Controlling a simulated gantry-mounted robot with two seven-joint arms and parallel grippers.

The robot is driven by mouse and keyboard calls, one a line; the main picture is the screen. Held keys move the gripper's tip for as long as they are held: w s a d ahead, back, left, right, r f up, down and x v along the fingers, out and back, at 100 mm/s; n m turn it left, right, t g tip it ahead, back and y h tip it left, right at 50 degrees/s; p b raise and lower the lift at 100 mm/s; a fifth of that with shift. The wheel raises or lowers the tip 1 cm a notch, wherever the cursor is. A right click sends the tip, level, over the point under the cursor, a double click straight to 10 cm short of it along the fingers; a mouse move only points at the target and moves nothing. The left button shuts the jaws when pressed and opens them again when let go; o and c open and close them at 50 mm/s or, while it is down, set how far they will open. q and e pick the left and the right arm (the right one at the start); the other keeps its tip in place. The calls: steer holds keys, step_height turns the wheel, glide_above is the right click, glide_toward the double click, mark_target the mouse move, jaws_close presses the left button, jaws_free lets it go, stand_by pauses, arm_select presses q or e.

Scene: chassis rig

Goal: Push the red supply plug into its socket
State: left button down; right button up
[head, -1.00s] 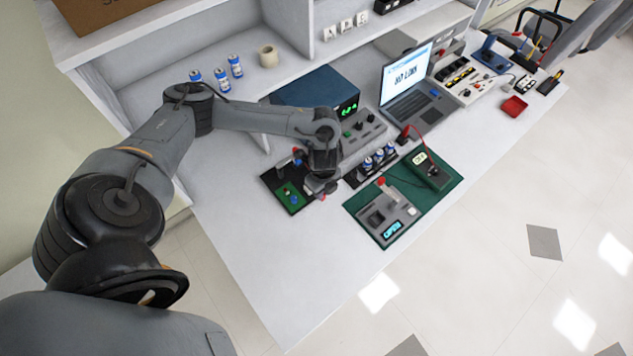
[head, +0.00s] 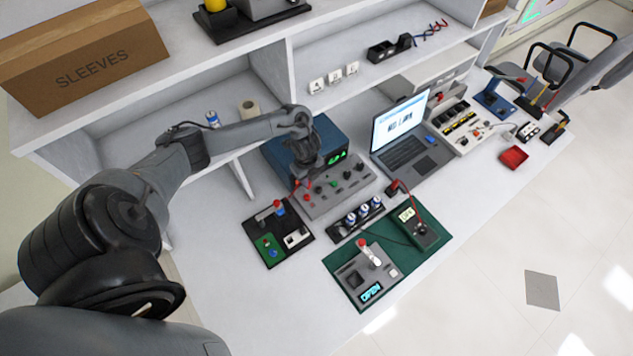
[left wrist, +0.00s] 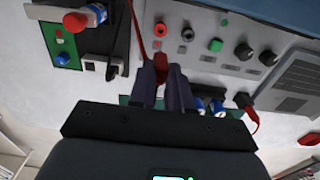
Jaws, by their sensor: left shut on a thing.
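My left gripper (head: 300,178) is at the front of the blue power supply (head: 275,156), above the left end of the grey socket panel (head: 350,190). In the left wrist view its fingers (left wrist: 163,76) are shut on the red supply plug (left wrist: 160,62), with a red lead running up to the left. A red socket (left wrist: 160,30) shows beyond the plug on the panel, next to a black socket (left wrist: 187,33). The plug and red socket look apart in that view. The plug is mostly hidden by my fingers. My right gripper is not in view.
A black board with a green part (head: 265,245) lies left of the panel. Blue-and-white cans (head: 364,211) stand in front of it. A green mat (head: 395,275) holds a grey device reading OPEN and a meter (head: 415,228). A laptop (head: 400,140) stands right. Front-left table is bare.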

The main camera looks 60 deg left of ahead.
arm_select(q)
steer(key=shift+s+a+f, duration=0.1)
steer(key=shift+a+f, duration=0.05)
steer(key=shift+a, duration=0.35)
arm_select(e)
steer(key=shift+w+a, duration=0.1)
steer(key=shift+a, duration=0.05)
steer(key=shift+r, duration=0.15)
arm_select(q)
step_height(320, 180, down, 6)
steer(key=b, duration=0.4)
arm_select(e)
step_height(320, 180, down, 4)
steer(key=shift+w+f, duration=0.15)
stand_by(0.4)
arm_select(q)
steer(key=shift+p, duration=0.35)
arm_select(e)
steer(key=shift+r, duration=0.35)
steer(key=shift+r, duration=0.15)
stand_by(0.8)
